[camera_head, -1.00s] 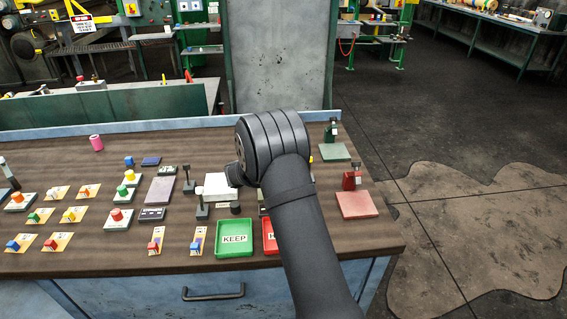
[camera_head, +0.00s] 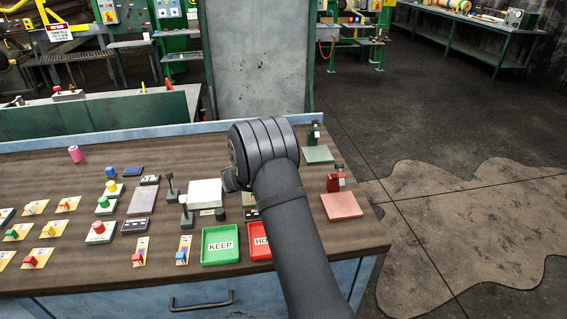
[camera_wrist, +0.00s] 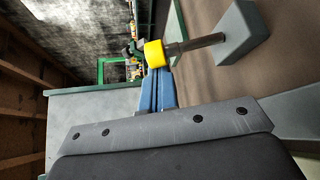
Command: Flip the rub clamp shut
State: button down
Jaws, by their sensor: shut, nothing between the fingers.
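My gripper (camera_head: 234,180) is above the right part of the bench, beside a white block (camera_head: 205,190). Its wrist hides what lies behind it. In the wrist view, the grey edge of my gripper (camera_wrist: 165,125) spans the lower part; it is shut and holds nothing. Beyond it, a yellow knob (camera_wrist: 155,53) on a metal rod rises from a grey block (camera_wrist: 240,32). This looks like the rub clamp's handle, but I cannot be sure. The knob is hidden in the head view.
A green tray (camera_head: 220,257) marked KEEP and a partly hidden red tray (camera_head: 260,254) are at the front. A red stand (camera_head: 336,180) and a green stand (camera_head: 314,133) are on the right. Several button blocks fill the left.

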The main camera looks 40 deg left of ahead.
jog(key=shift+s+d+r+m+t, duration=0.1)
jog(key=shift+s+d+m+t, duration=0.1)
jog(key=shift+m+t, duration=0.1)
jog(key=shift+s+d+r+m+t, duration=0.15)
jog(key=shift+s+d+m+t, duration=0.2)
jog(key=shift+m, duration=0.25)
jog(key=shift+s+d+r, duration=0.2)
jog(key=shift+s+d, duration=0.45)
jog(key=shift+s+d+f, duration=0.1)
jog(key=shift+s+d, duration=0.5)
jog(key=shift+d+f, duration=0.1)
jog(key=shift+r, duration=0.45)
jog(key=w+d+r, duration=0.2)
jog(key=d+r, duration=0.8)
jog(key=d, duration=0.1)
jog(key=shift+w+r, duration=0.15)
